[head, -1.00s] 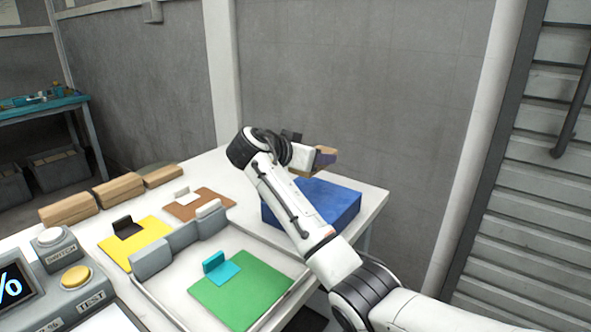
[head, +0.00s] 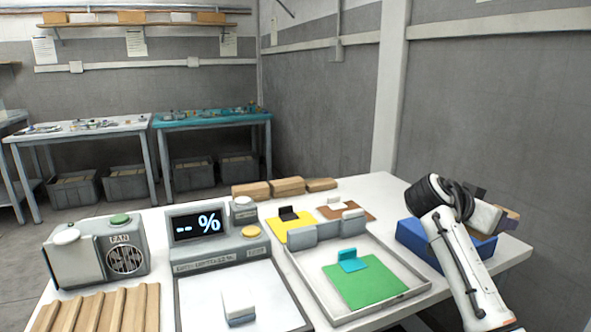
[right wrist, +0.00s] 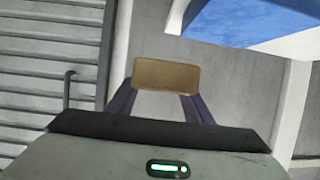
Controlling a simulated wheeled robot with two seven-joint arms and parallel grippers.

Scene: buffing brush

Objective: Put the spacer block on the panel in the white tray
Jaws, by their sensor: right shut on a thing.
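The white tray (head: 314,264) stands on the table in the head view. A green panel (head: 378,288) lies in it, with an upright teal piece (head: 352,262) near its far left corner. My right gripper (head: 505,214) is above the blue bin, right of the tray. It is shut on a tan spacer block (right wrist: 166,73), seen between its two dark fingers in the right wrist view. In the head view the block is mostly hidden by the gripper. My left gripper is out of view.
The blue bin (head: 415,238) stands at the table's right end. Grey blocks (head: 302,235) stand along the tray's far edge. Yellow (head: 277,230) and brown (head: 362,212) panels lie behind. Three wooden blocks (head: 288,186) lie at the back. A display console (head: 215,243) is left of the tray.

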